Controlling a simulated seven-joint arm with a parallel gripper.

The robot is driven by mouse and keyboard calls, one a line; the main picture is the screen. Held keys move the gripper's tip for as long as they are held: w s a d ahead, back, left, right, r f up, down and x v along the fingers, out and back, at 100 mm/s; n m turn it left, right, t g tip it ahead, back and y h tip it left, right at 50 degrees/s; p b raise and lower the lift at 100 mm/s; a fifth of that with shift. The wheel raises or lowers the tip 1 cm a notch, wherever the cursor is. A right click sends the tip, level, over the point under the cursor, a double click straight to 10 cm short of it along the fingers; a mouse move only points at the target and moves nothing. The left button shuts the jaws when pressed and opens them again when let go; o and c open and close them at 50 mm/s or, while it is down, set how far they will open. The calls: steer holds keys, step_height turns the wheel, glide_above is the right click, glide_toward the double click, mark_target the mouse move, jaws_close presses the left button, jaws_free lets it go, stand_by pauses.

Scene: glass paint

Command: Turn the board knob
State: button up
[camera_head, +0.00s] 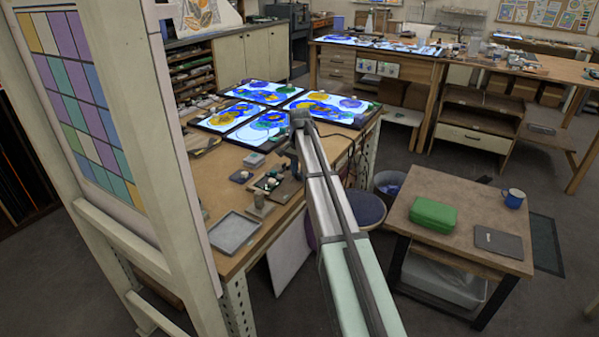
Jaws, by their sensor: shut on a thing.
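My arm reaches up from the bottom to the workbench, ending in a grey joint over the near edge of several lit glass panels. I cannot make out my gripper's fingers or what they hold; the arm hides that spot. A tall pale board frame (165,130) stands at the left and carries a chart of coloured squares (78,95). No knob can be made out on the board or at the panels. The lit panels (245,112) have blue, yellow and green painted shapes.
The wooden workbench (212,180) holds a grey tray (234,232) and small tools. At right, a low table (460,205) bears a green case (433,215), a dark flat item (499,242) and a blue mug (513,198). A bin (388,184) stands between. Floor is clear at lower right.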

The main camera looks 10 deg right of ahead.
mark_target(299, 173)
steer(key=shift+m, duration=0.9)
steer(key=o, duration=1.1)
steer(key=shift+c, duration=0.2)
steer(key=shift+r, duration=0.15)
step_height(299, 173, up, 14)
steer(key=shift+f, duration=0.2)
